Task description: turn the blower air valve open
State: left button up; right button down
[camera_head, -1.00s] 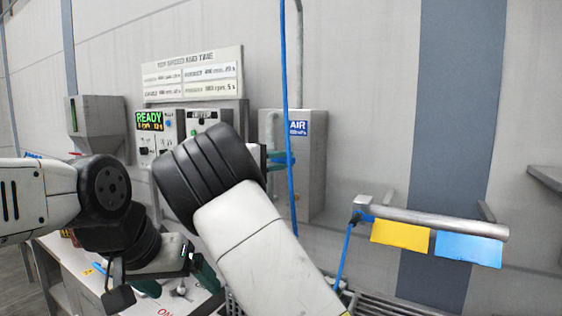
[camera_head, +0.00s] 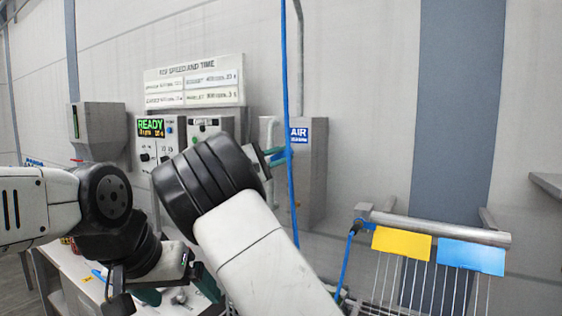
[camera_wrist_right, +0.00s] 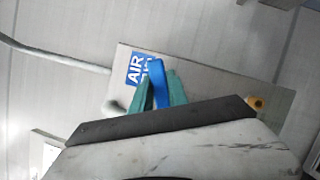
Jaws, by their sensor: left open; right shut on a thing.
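The grey air box (camera_head: 308,185) with a blue AIR sign (camera_head: 299,135) is on the wall. My right gripper (camera_head: 275,158) reaches it, and its teal fingers are shut on the blue valve handle. In the right wrist view the blue handle (camera_wrist_right: 160,84) stands between the two teal fingers (camera_wrist_right: 160,92), below the AIR sign. The rest of the valve is hidden. The blower bar (camera_head: 440,227) on the right has thin pale streaks (camera_head: 420,285) below it. My left gripper (camera_head: 178,290) is open and low at the left, over the white worktop.
A blue hose (camera_head: 286,80) runs down the wall in front of the air box. A control panel (camera_head: 155,140) reads READY, under a speed and time board (camera_head: 194,83). Yellow (camera_head: 401,243) and blue (camera_head: 470,256) tags hang on the bar. My right arm hides the middle foreground.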

jog(key=shift+w+a+r+n+t, duration=0.15)
jog(key=shift+r+n+t, duration=0.1)
jog(key=shift+n, duration=0.25)
jog(key=shift+a+r+n+t, duration=0.15)
jog(key=shift+r+n, duration=0.05)
jog(key=shift+n, duration=0.3)
jog(key=c, duration=1.3)
grip_release()
jog(key=v, duration=0.8)
jog(key=shift+w, duration=0.1)
